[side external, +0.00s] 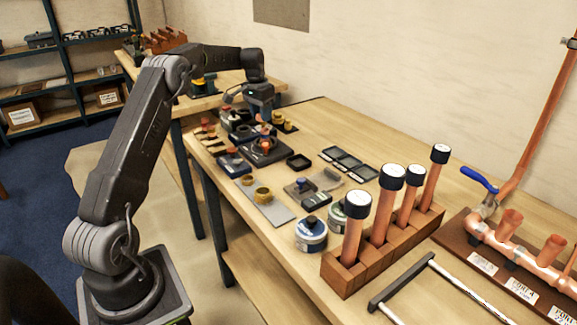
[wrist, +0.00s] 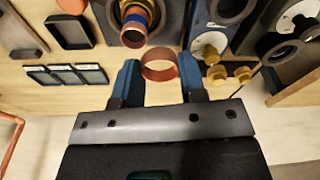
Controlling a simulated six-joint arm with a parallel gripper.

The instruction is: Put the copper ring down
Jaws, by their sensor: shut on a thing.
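The copper ring (wrist: 160,66) sits between the blue fingertips of my gripper (wrist: 160,72) in the wrist view. My gripper is shut on it, with a finger at each side and the ring's opening showing. In the side view, my gripper (side external: 262,112) is over the far part of the bench, among the small fixtures. The ring is too small there to make out clearly. I cannot tell how high it is above the bench top.
A wooden rack (side external: 385,250) with upright copper pipes stands nearer the side camera.

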